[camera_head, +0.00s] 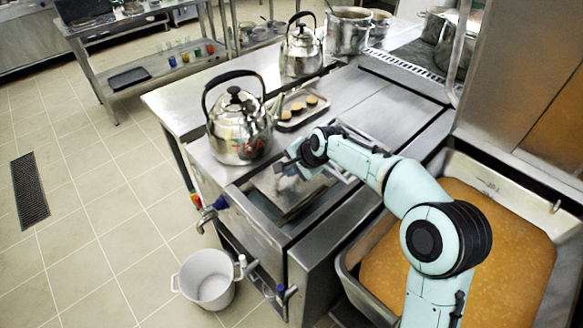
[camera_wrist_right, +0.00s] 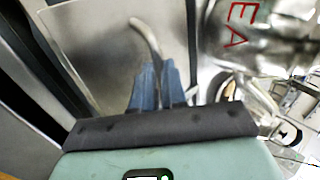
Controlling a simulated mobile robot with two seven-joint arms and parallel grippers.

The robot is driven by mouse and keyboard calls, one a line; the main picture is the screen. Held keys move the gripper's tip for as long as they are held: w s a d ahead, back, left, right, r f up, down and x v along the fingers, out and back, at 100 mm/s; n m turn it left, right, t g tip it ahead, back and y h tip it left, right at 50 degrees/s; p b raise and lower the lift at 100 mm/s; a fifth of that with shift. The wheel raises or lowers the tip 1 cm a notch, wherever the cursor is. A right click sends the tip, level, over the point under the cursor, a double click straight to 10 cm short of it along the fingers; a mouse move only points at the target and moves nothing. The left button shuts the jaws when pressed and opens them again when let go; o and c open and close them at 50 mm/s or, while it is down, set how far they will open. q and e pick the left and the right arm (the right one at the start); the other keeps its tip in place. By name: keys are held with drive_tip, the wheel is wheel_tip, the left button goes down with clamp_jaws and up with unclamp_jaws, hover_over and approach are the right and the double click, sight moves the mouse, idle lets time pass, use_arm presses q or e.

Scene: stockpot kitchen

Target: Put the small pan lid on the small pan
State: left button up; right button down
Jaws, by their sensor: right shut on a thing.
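My right gripper (camera_head: 290,168) reaches in from the right over the steel counter. In the wrist view its blue fingers (camera_wrist_right: 152,88) are shut on the curved handle (camera_wrist_right: 146,38) of a flat grey metal lid (camera_wrist_right: 95,45). In the head view the lid (camera_head: 284,190) is a flat plate, partly hidden by my gripper and arm. It is at a rectangular opening in the counter, which looks like the small pan (camera_head: 262,205). I cannot tell whether the lid touches the rim. My left gripper is not in view.
A steel kettle (camera_head: 238,135) stands close to the left of my gripper. Another kettle (camera_head: 301,50) and a tray of round pieces (camera_head: 297,113) are behind. A large basin of orange-brown food (camera_head: 480,250) lies at right. A white bucket (camera_head: 207,278) is on the floor.

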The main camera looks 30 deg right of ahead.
drive_tip(key=shift+f, duration=0.35)
idle(0.5)
drive_tip(key=c, duration=1.1)
unclamp_jaws()
drive_tip(key=v, duration=1.3)
drive_tip(key=shift+r, duration=0.15)
